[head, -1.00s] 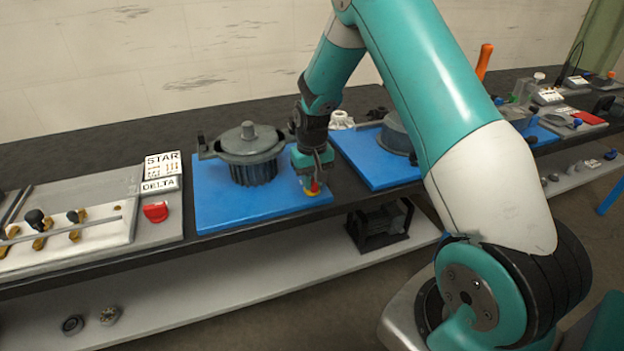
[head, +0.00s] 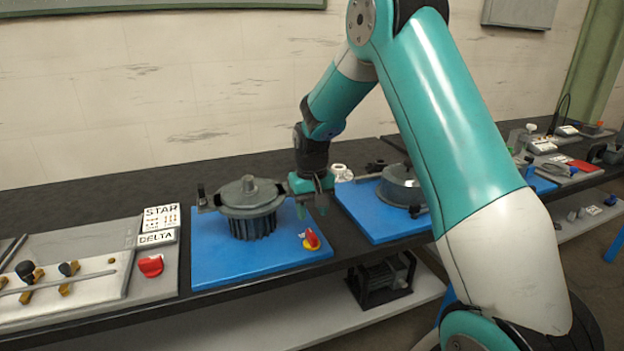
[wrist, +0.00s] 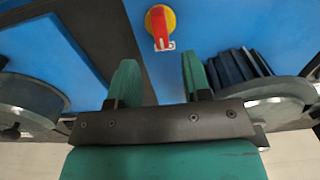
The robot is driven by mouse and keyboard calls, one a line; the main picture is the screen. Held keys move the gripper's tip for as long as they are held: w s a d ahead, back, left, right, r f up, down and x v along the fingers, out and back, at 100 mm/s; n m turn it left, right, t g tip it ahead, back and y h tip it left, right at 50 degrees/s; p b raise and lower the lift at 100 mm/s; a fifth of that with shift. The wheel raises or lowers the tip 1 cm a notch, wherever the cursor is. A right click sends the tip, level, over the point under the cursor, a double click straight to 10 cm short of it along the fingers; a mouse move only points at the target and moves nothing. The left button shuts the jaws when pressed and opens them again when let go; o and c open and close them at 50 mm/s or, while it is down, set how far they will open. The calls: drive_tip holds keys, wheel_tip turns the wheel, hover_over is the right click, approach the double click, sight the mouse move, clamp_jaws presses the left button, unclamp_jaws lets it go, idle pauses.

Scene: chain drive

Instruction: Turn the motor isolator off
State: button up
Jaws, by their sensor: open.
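The motor isolator (head: 311,240) is a red handle on a yellow disc, at the front right corner of the blue board (head: 215,268). In the wrist view the isolator (wrist: 160,26) shows at the top, its red handle lying along the picture's vertical, with a small white label at its lower end. My gripper (head: 312,209) is open and empty, above and behind the isolator and apart from it. In the wrist view its two green fingers (wrist: 155,80) point toward the isolator with a gap between them. A grey finned motor (head: 252,208) stands on the same board, left of my gripper.
A second blue board (head: 372,222) with a grey round housing (head: 400,186) lies to the right. A red knob (head: 150,266) sits left, below the STAR/DELTA sign (head: 160,222). The bench front near the isolator is clear.

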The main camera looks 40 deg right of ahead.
sight(312, 233)
wheel_tip(312, 233, up, 10)
drive_tip(key=shift+b, duration=0.3)
idle(0.3)
